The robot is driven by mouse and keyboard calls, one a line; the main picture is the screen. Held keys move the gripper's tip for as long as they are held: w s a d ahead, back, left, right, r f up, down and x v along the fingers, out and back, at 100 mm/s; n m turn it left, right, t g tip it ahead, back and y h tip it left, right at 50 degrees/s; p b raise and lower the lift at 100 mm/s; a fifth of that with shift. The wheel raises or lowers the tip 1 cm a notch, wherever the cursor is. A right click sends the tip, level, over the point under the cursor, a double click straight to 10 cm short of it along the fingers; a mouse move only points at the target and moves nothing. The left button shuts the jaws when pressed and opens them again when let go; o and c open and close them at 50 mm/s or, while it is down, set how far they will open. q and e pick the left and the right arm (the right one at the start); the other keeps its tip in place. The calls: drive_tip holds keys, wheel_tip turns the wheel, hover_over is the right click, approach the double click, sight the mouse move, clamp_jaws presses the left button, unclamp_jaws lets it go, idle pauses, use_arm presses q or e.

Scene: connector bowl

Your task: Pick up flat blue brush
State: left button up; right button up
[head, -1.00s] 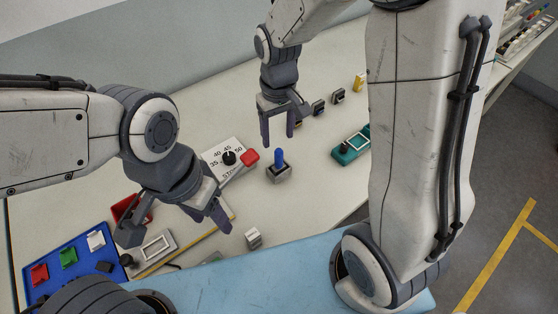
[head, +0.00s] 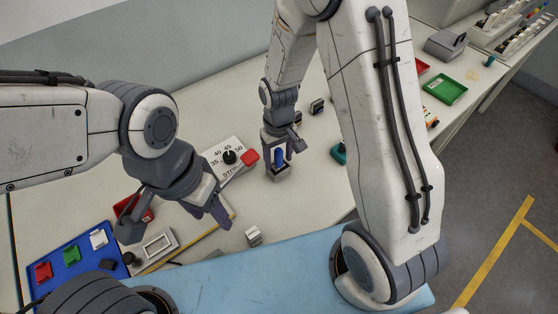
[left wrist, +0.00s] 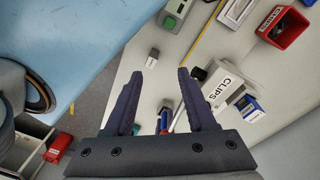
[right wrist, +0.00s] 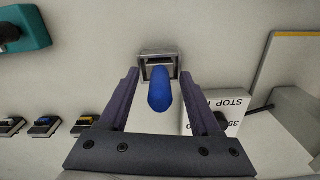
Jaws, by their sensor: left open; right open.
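The blue brush (head: 279,156) stands upright, its blue handle rising from a grey block-like base on the table. In the right wrist view the blue handle (right wrist: 160,90) is between the fingers and the grey base (right wrist: 158,55) lies just past the fingertips. My right gripper (head: 281,160) is open above the base, its fingers on either side of the handle with gaps to it. Whether bristles sit in the base is hidden. My left gripper (head: 178,222) is open and empty above the table at the left; its fingers also show in the left wrist view (left wrist: 159,74).
A small white-grey block (head: 253,236) is nearer the front edge. A blue tray (head: 88,277) with coloured pieces lies far left. A teal thing (head: 339,153) is at the right.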

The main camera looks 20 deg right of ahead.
clamp_jaws()
